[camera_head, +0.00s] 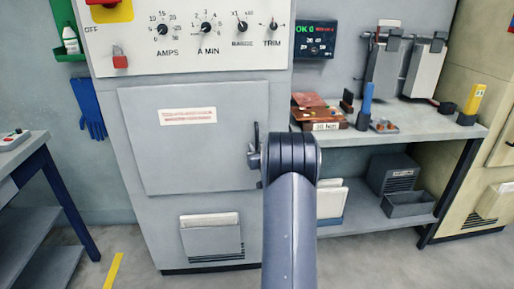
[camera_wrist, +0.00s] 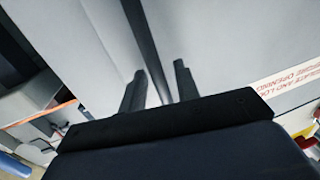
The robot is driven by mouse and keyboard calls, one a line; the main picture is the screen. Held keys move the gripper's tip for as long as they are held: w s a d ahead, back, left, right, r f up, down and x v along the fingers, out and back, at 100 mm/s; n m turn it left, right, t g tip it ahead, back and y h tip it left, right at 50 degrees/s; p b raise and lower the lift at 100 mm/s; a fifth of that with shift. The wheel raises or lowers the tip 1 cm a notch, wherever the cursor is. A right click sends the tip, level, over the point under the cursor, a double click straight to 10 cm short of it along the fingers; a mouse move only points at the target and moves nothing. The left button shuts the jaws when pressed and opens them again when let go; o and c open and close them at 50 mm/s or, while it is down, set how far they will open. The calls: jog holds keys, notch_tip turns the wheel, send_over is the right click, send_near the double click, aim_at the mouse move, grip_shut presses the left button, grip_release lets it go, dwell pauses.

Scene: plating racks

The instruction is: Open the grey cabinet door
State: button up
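The grey cabinet door (camera_head: 185,160) is shut, flat in the front of the grey cabinet, with a red-lettered label. Its dark upright handle (camera_head: 256,132) is at the door's right edge. My arm reaches up to it, and its end hides most of my gripper in the head view. In the wrist view my gripper (camera_wrist: 159,68) has its two dark fingers apart. A dark bar (camera_wrist: 146,40), which looks like the handle, runs between them with gaps on both sides. The door's face (camera_wrist: 230,40) and label show to the right there. I cannot tell whether either finger touches the bar.
The control panel (camera_head: 200,48) with knobs is above the door, and a paper holder (camera_head: 212,240) is below it. A shelf bench (camera_head: 400,133) with tools stands close on the right. A dark-legged table (camera_head: 22,160) is at the left. The floor before the cabinet's left is clear.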

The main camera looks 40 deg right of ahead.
jog(key=shift+w, duration=0.15)
grip_shut()
dwell(0.5)
